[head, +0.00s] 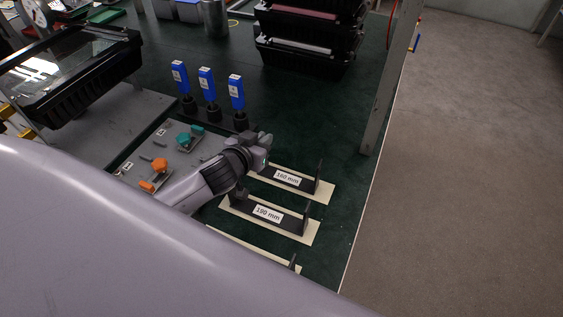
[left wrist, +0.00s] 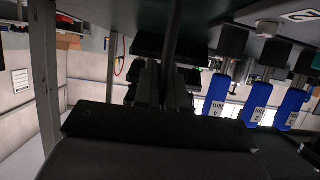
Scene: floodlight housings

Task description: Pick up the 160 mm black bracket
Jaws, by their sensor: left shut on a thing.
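The 160 mm black bracket (head: 301,184) is a dark U-shaped piece on a cream strip, with a white "160 mm" label on its base and an upright at its right end. My left gripper (head: 263,150) is at its left end and is shut on it there, hiding that upright. In the left wrist view the gripper's dark fingers (left wrist: 162,85) are close together, with a thin dark bar (left wrist: 174,30) running up from them. In the head view the bracket appears level, and I cannot tell whether it is clear of its strip. My right gripper is not in view.
A 190 mm-looking labelled bracket (head: 268,214) lies just in front on its own strip, with part of another strip (head: 255,250) nearer. Blue-handled tools (head: 206,84) stand behind left. Black housings (head: 308,38) are at the back. A grey post (head: 385,95) stands at the table's right edge.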

